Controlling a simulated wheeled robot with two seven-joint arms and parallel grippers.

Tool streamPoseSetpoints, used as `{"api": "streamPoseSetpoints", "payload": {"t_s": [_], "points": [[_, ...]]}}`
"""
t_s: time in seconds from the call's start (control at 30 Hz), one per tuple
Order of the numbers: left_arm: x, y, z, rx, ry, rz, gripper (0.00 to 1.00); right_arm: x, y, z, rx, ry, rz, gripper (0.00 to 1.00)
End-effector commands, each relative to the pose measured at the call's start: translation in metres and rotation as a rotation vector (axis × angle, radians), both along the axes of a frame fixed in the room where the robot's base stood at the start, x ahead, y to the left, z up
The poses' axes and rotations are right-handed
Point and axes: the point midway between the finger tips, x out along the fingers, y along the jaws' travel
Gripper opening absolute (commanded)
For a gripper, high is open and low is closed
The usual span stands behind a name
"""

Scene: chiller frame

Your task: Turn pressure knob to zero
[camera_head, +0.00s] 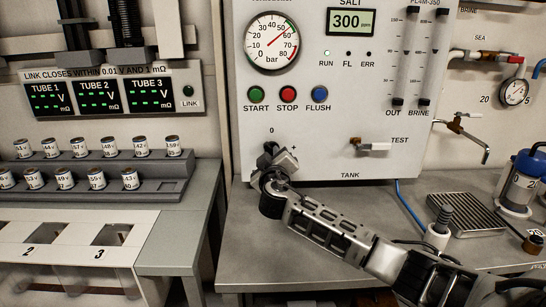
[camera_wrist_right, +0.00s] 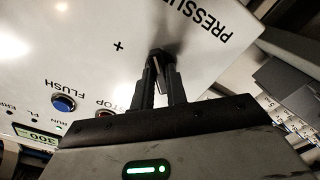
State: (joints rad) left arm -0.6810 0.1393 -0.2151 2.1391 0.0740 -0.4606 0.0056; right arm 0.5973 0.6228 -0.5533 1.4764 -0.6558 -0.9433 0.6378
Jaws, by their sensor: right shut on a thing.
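The black pressure knob (camera_head: 270,147) is on the lower left of the white panel (camera_head: 330,110), below the START and STOP buttons. A "0" mark is above it and a "+" to its right. My right gripper (camera_head: 276,160) is at the knob and partly hides it in the head view. In the right wrist view its two fingers (camera_wrist_right: 164,84) are shut on the dark knob (camera_wrist_right: 160,57), near a "+" and the word PRESSURE. The round bar gauge (camera_head: 271,42) has its needle pointing to the upper right. My left gripper is not in view.
The green START (camera_head: 256,94), red STOP (camera_head: 288,94) and blue FLUSH (camera_head: 317,94) buttons are just above the gripper. A TEST valve handle (camera_head: 371,146) is to the right. A grey rack (camera_head: 105,188) with labelled tubes stands at left.

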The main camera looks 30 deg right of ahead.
Motion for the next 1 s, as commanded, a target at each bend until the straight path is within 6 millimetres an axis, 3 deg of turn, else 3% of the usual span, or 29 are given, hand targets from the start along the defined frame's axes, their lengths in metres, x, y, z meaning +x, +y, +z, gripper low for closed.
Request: {"api": "streamPoseSetpoints", "payload": {"t_s": [0.37, 1.0], "points": [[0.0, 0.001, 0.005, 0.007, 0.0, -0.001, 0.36, 0.0, 0.0, 0.0, -0.088, 0.057, 0.0, 0.0], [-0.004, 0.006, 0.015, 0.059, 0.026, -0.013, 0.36, -0.001, -0.001, 0.003, -0.578, 0.358, 0.0, 0.0]]}}
